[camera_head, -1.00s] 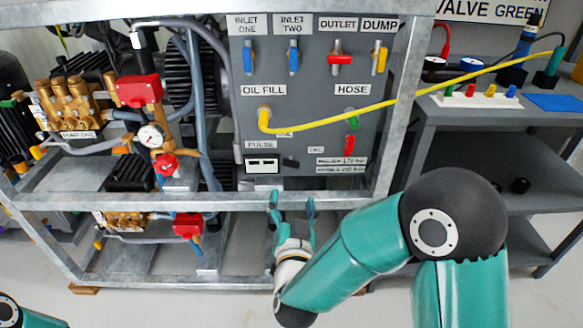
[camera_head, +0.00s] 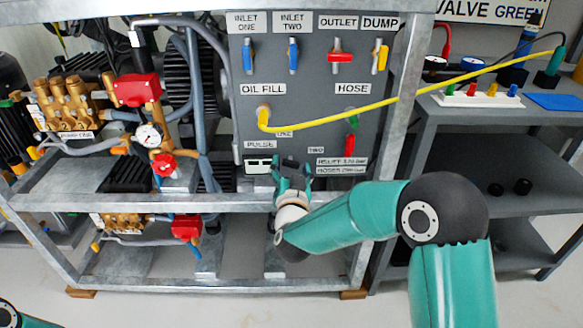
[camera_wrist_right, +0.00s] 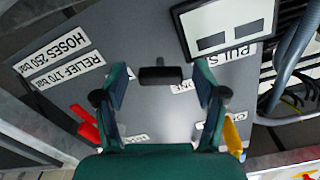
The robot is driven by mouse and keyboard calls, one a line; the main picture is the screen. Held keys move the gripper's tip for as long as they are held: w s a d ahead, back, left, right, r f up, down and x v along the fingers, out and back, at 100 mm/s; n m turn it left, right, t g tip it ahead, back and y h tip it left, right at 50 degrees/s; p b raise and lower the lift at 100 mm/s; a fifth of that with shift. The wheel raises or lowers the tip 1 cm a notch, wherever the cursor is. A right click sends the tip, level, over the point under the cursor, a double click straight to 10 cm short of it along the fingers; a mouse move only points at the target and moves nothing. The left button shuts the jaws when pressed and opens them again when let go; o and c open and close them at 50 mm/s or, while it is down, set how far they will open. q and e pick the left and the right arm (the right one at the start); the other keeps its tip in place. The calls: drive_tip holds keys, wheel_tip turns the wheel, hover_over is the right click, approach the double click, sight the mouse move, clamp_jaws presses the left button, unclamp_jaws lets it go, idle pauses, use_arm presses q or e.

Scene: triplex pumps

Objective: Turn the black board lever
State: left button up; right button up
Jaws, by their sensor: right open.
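The black lever (camera_wrist_right: 160,75) shows in the right wrist view as a short dark bar on the grey panel (camera_head: 320,75). In the head view it is hidden behind my right gripper (camera_head: 292,168). My right gripper is open, at the lower part of the panel just right of the pulse display (camera_head: 259,166). In the right wrist view its two fingers (camera_wrist_right: 161,88) stand on either side of the lever. I cannot tell whether they touch it. My left gripper is out of view.
A red lever (camera_wrist_right: 88,125) and a yellow fitting (camera_wrist_right: 232,138) lie near the fingers. A yellow hose (camera_head: 350,115) crosses the panel above my right gripper. A metal frame rail (camera_head: 130,203) runs below, and a frame post (camera_head: 398,110) stands to the right.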

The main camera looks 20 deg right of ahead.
drive_tip(key=c, duration=1.1)
drive_tip(key=n, duration=0.4)
drive_tip(key=shift+p, duration=0.35)
drive_tip(key=shift+c, duration=0.2)
drive_tip(key=o, duration=1.1)
drive_tip(key=shift+o, duration=0.2)
drive_tip(key=v, duration=1.2)
